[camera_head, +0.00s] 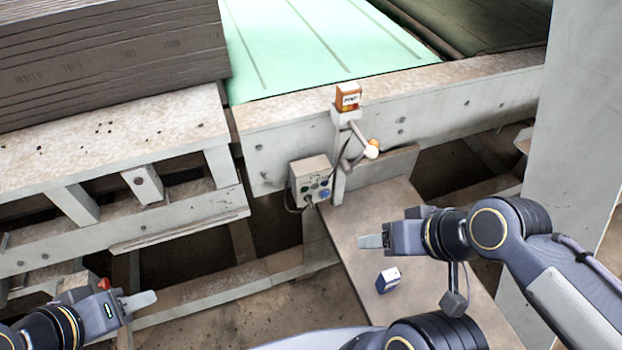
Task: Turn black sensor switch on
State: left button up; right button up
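An orange sensor (348,98) with a white label sits on a post above the box. My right gripper (371,241) points left, below and to the right of the control box and apart from it. My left gripper (142,300) is at the lower left, far from the box. Each gripper's fingers overlap in this view, so their opening is unclear. Neither visibly holds anything.
A small blue-and-white box (388,279) lies on a brown board (350,215) under my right arm. A pale pillar (575,130) stands at right. Stacked grey slabs (110,50) fill the upper left.

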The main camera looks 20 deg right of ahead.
aim_at(308, 198)
jog(key=j+z, duration=0.45)
jog(key=z, duration=0.25)
jog(key=j+z, duration=0.35)
jog(key=l, duration=0.1)
